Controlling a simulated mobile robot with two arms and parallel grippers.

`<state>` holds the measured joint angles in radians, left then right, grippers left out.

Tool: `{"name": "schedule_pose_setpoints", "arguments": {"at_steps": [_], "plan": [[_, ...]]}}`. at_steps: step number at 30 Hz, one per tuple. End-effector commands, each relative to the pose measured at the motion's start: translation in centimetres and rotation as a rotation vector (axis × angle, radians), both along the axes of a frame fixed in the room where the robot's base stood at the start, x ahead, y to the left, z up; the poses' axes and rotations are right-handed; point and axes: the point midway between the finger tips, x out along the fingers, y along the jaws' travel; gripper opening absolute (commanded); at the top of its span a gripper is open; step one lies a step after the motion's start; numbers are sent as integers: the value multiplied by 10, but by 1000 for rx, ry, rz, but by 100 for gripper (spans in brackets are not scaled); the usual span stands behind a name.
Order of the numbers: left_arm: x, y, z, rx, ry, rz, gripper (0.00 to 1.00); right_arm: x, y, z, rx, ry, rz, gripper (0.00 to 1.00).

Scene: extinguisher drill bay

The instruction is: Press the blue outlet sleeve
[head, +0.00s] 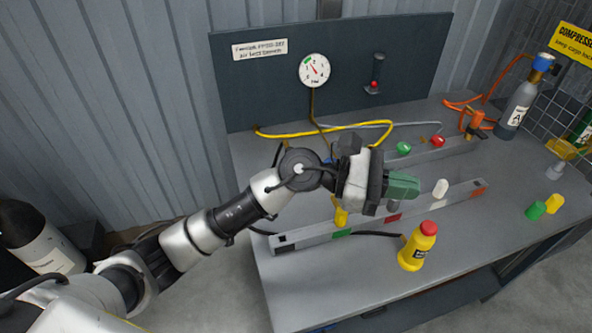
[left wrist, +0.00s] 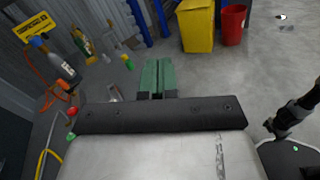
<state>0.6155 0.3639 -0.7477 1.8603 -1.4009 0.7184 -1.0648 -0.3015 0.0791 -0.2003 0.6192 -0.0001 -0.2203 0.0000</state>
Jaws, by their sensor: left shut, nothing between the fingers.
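I cannot make out a blue outlet sleeve for certain. A blue fitting (head: 543,62) tops the grey cylinder at the back right; it also shows in the left wrist view (left wrist: 38,40). The bench area behind my left wrist is hidden in the head view. My left gripper (head: 415,187) is shut and empty, its green fingers together above the long grey rail (head: 455,196).
A white knob (head: 440,188) is just right of my fingers. Yellow (head: 320,132) and orange hoses cross the back. A yellow bin (left wrist: 198,25) and red bucket (left wrist: 233,24) stand on the floor.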

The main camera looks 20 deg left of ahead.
Motion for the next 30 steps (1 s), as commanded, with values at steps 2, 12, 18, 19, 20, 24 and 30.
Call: {"name": "schedule_pose_setpoints", "arguments": {"at_steps": [2, 12, 18, 19, 20, 24, 30], "plan": [[5, 2, -16, 204, -172, -69, 0, 1, -1, -1, -2, -1, 1, 80], [65, 94, -63, 1138, -677, -364, 0, 2, -2, -2, -3, -3, 1, 80], [97, 166, -43, 1563, -725, -482, 0, 2, -2, -3, -2, -4, 1, 80], [100, 174, -40, 1606, -722, -494, 0, 2, -2, -3, -2, -4, 1, 80], [102, 181, -37, 1643, -718, -503, 0, 2, -2, -3, -2, -4, 1, 80], [107, 200, -26, 1747, -701, -532, 0, 2, -2, -3, -2, -4, 1, 80], [107, 204, -25, 1769, -694, -539, 0, 2, -2, -3, -2, -4, 0, 80]]}}
